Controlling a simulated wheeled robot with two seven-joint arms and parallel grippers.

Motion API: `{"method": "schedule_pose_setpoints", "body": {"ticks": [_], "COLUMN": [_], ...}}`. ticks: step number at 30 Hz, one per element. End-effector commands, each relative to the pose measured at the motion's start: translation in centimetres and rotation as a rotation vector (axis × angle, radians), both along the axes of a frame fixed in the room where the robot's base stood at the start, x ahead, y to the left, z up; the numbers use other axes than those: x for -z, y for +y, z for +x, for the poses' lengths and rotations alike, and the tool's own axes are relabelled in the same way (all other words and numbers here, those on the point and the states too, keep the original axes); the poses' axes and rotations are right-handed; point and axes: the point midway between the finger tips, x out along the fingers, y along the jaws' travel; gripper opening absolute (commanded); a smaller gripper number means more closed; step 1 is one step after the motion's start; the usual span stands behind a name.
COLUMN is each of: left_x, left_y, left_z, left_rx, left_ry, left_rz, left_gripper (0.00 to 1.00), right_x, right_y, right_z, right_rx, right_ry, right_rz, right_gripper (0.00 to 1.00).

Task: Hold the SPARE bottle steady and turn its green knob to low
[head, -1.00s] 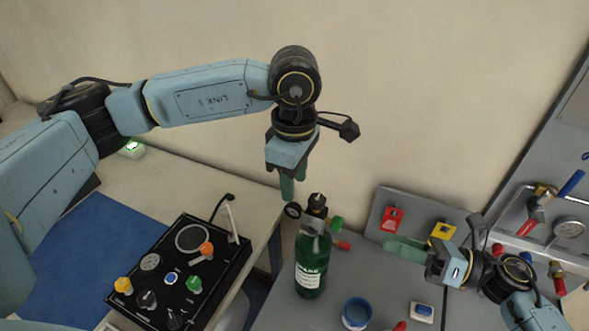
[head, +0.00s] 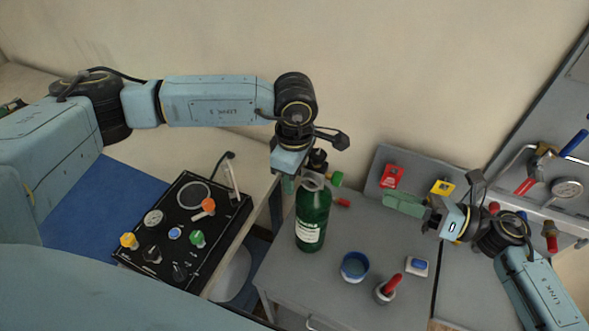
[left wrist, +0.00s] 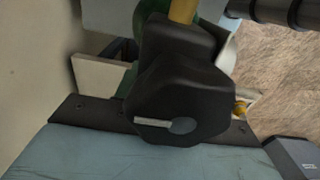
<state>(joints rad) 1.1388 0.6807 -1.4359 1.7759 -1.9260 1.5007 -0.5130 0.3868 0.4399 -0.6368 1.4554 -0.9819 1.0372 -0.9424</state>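The green SPARE bottle (head: 311,222) stands upright on the grey cabinet top, its white label facing me. In the left wrist view a black knob-like part (left wrist: 178,95) with a pale line fills the middle and hides the fingers. My right gripper (head: 404,204) is right of the bottle, apart from it, seen edge-on.
A blue cup (head: 355,267), a red-handled item in a holder (head: 388,288) and a small blue-and-white block (head: 417,266) stand on the cabinet in front. A black control panel (head: 183,232) lies left.

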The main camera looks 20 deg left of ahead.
Motion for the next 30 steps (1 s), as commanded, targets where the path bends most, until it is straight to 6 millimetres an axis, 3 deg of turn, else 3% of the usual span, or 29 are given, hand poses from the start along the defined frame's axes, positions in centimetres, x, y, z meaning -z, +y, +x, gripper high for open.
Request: {"method": "schedule_pose_setpoints", "body": {"ticks": [3,12,30], "left_x": [-0.01,-0.03,-0.07], "left_y": [0.00,0.00,0.02], "left_z": [-0.01,0.00,0.01], "left_rx": [0.000,0.000,-0.001], "left_ry": [0.000,0.000,0.000], "left_rz": [0.000,0.000,0.000], "left_gripper": [0.37,0.00,0.00], "right_x": [0.00,0.00,0.00], "right_y": [0.00,0.00,0.00], "right_z": [0.00,0.00,0.00], "right_rx": [0.000,0.000,0.000], "right_ry": [0.000,0.000,0.000], "right_rz": [0.000,0.000,0.000], "right_gripper": [0.36,0.36,0.36]}}
